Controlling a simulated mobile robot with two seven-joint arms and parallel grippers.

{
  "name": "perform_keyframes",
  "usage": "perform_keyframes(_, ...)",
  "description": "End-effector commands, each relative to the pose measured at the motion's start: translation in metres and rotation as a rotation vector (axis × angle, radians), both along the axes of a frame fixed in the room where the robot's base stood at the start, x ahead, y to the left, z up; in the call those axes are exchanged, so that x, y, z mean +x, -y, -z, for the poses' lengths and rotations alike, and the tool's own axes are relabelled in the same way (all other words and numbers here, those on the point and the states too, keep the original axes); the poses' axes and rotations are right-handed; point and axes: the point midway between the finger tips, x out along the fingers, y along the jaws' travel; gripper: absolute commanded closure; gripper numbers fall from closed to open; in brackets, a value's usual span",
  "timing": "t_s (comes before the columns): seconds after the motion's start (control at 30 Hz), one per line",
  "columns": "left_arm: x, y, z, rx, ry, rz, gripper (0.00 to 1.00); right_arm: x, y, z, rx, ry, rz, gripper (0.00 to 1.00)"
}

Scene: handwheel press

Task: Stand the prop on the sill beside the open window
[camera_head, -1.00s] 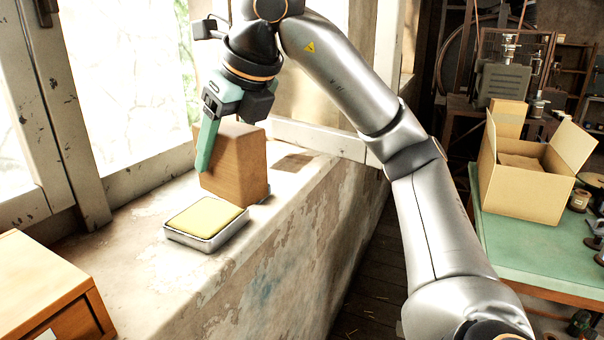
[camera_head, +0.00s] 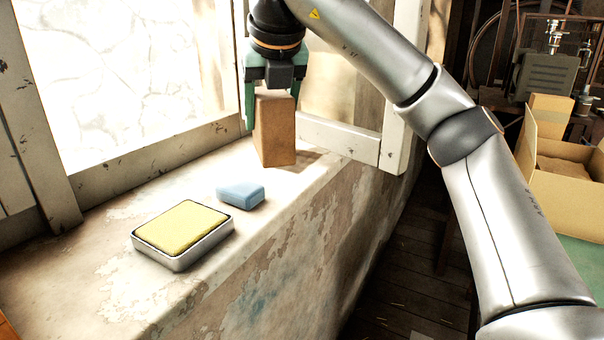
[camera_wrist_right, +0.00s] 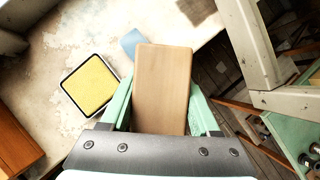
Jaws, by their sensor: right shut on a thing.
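The prop, a brown wooden block (camera_head: 275,130), is upright in my right gripper (camera_head: 272,105), over the sill near the window's lower frame. My right gripper is shut on it, with its green fingers on either side. In the right wrist view the block (camera_wrist_right: 163,90) lies between the two fingers. I cannot tell whether its lower end touches the sill. The sill (camera_head: 110,285) is pale, with worn, peeling paint. The window (camera_head: 120,75) is bright, and a white sash frame (camera_head: 340,138) stands out across the sill behind the block. My left gripper is not in view.
A metal tin with a yellow pad (camera_head: 183,228) and a blue block (camera_head: 241,195) sit on the sill, nearer than the prop. A wooden box (camera_wrist_right: 15,150) stands at the left in the wrist view. An open carton (camera_head: 570,160) is at the far right. The sill's right edge drops to the floor.

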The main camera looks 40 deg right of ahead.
Motion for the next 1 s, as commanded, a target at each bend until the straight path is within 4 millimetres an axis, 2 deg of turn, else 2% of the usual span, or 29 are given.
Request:
perform_keyframes(0.23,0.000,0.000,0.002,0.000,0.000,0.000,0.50,0.015,0.006,0.007,0.003,-0.002,0.016,1.00)
perform_keyframes(0.4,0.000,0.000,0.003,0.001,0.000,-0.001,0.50,0.042,0.029,0.025,0.006,-0.007,0.018,1.00)
perform_keyframes(0.57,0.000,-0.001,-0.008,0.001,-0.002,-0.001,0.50,0.073,0.056,0.037,0.003,-0.003,0.021,1.00)
perform_keyframes(0.7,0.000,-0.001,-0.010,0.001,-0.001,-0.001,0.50,0.090,0.070,0.066,0.000,-0.003,0.017,1.00)
perform_keyframes(0.83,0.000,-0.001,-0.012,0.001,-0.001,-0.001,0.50,0.101,0.078,0.082,0.000,-0.001,0.017,1.00)
perform_keyframes(1.0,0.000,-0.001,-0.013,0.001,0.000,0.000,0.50,0.107,0.082,0.091,0.000,0.001,0.016,1.00)
